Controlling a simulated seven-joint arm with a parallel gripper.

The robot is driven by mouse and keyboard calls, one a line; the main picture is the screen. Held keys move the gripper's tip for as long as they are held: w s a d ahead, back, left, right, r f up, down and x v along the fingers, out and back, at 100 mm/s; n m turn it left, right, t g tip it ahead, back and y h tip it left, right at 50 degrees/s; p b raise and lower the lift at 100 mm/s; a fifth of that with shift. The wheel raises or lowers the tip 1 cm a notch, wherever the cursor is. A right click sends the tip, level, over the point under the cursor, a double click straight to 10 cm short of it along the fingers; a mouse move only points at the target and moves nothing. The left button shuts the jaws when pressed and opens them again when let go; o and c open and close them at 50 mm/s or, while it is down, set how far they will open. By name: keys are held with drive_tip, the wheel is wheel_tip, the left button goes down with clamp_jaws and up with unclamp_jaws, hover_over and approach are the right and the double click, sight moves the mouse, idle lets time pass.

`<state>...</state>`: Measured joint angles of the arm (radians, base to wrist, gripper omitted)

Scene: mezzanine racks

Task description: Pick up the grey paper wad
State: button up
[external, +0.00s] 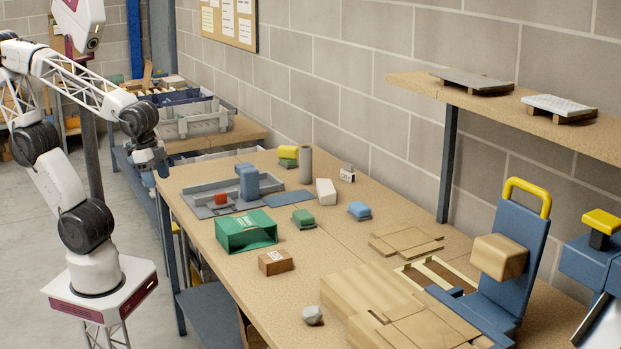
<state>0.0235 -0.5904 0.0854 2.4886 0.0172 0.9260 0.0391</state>
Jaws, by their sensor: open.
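The grey paper wad (313,315) is a small crumpled lump on the wooden table near its front left edge, close to a stack of flat cardboard. My gripper (155,165) hangs at the end of my arm, beyond the table's far left edge. It is well apart from the wad and is open. It is small in this view, and nothing shows between its fingers.
A brown box (275,262) and a green open carton (246,230) stand between my gripper and the wad. Flat cardboard (375,295) lies right of the wad. A blue stand with a yellow handle (527,190) rises at right. A shelf (500,105) overhangs the back.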

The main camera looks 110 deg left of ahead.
drive_tip(key=w+d+r+m+y, duration=0.1)
drive_tip(key=w+d+m, duration=0.15)
drive_tip(key=w, duration=1.05)
drive_tip(key=m+t+y, duration=0.1)
drive_tip(key=m+t, duration=0.1)
drive_tip(key=m, duration=0.7)
hover_over(308, 306)
drive_tip(key=s+d, duration=0.1)
drive_tip(key=s, duration=0.2)
wheel_tip(308, 306, down, 17)
drive_tip(key=shift+w+r, duration=0.15)
drive_tip(key=shift+r, duration=0.05)
drive_tip(key=shift+f, duration=0.1)
drive_tip(key=shift+x, duration=1.15)
drive_tip(key=shift+f, duration=0.1)
drive_tip(key=shift+x, duration=2.6)
